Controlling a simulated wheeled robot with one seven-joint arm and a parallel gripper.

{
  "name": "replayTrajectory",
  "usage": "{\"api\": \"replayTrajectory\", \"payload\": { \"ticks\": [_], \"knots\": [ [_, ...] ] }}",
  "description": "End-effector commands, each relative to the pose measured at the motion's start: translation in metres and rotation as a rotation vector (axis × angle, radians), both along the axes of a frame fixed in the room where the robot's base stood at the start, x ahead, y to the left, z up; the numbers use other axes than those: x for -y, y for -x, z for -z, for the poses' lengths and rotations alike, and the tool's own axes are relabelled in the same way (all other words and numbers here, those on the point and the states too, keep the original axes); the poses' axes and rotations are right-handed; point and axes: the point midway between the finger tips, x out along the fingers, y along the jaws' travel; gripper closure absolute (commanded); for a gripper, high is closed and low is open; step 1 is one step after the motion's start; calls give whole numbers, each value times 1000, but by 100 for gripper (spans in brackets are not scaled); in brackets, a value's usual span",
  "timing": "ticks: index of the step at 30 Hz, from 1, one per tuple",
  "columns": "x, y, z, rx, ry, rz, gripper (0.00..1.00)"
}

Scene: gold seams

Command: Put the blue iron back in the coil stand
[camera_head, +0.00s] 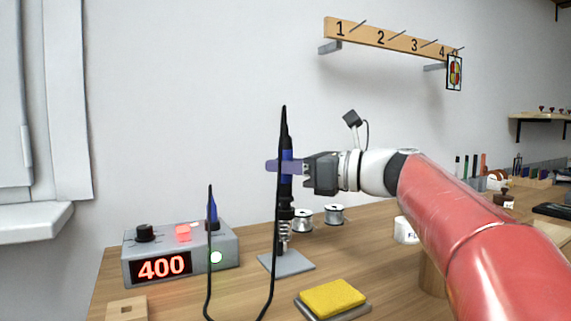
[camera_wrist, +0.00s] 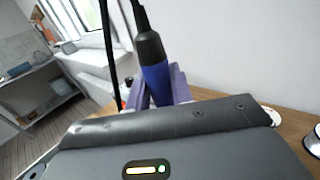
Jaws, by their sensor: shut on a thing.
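My gripper (camera_head: 284,166) is shut on the blue iron (camera_head: 286,154), which has a blue handle and a black cord. The iron is upright above the coil stand, its lower end at or in the top of the coil. The coil stand has a metal spring (camera_head: 284,234) on a grey base plate (camera_head: 299,262) on the bench. I cannot tell how deep the iron's tip sits in the coil. In the wrist view the iron's blue handle (camera_wrist: 157,80) stands between the purple fingers, with the black cord beside it. The stand is hidden there.
A grey station (camera_head: 205,241) reading 400 stands left of the stand, with a second blue tool (camera_head: 212,208) on it. A yellow sponge (camera_head: 331,297) lies in front. Solder spools (camera_head: 334,214) stand behind right. A numbered rack (camera_head: 385,37) hangs on the wall.

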Motion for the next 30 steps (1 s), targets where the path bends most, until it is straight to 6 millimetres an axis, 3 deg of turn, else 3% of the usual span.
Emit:
{"api": "replayTrajectory", "payload": {
  "ticks": [26, 27, 30],
  "knots": [
    [0, 0, 15, 0, 0, 0, 100],
    [0, 0, 15, 0, 0, 0, 72],
    [0, 0, 15, 0, 0, 0, 59]
  ]
}}
